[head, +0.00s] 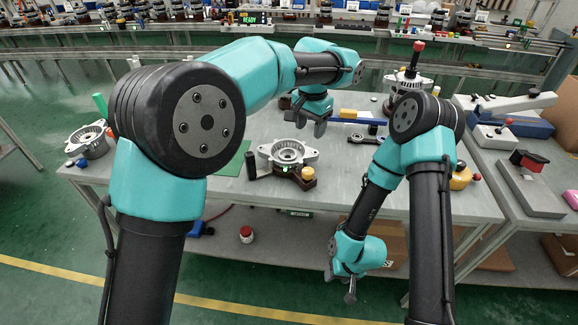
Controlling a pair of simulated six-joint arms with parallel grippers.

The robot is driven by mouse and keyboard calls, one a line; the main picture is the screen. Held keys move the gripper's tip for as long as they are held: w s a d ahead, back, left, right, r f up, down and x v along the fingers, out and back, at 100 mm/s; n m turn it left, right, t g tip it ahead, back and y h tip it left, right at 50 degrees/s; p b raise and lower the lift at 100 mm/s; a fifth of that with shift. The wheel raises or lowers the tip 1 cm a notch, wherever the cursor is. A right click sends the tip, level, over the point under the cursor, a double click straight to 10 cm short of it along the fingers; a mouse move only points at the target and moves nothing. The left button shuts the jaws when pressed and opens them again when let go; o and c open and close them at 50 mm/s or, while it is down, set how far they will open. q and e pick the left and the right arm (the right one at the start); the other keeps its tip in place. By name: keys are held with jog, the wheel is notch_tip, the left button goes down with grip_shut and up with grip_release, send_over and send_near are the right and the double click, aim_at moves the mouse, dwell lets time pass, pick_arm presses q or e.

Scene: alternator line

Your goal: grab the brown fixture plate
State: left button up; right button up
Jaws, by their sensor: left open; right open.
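The brown fixture plate (296,181) lies near the front edge of the table, mostly hidden under a silver alternator housing (288,151). Its right part shows, with a yellow knob (308,173) on it. My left gripper (308,125) is open, pointing down above the table behind the housing, apart from the plate. My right gripper (340,286) is open and empty, hanging low in front of the table, below the tabletop and right of the plate.
A black cylinder (251,165) stands left of the housing. A green mat (236,160) lies further left, partly behind my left arm. A dark link-shaped part (365,139) and a blue-yellow tool (357,117) lie to the right. The grey tabletop (335,165) right of the plate is clear.

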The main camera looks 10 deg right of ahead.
pick_arm(q)
send_near(308, 170)
jog(key=f, duration=0.5)
jog(key=shift+s+a+f, duration=0.15)
jog(key=shift+a, duration=0.05)
dwell(0.3)
jog(key=shift+d+f, duration=0.15)
jog(key=shift+f, duration=2.55)
grip_shut()
jog(key=shift+r, duration=0.15)
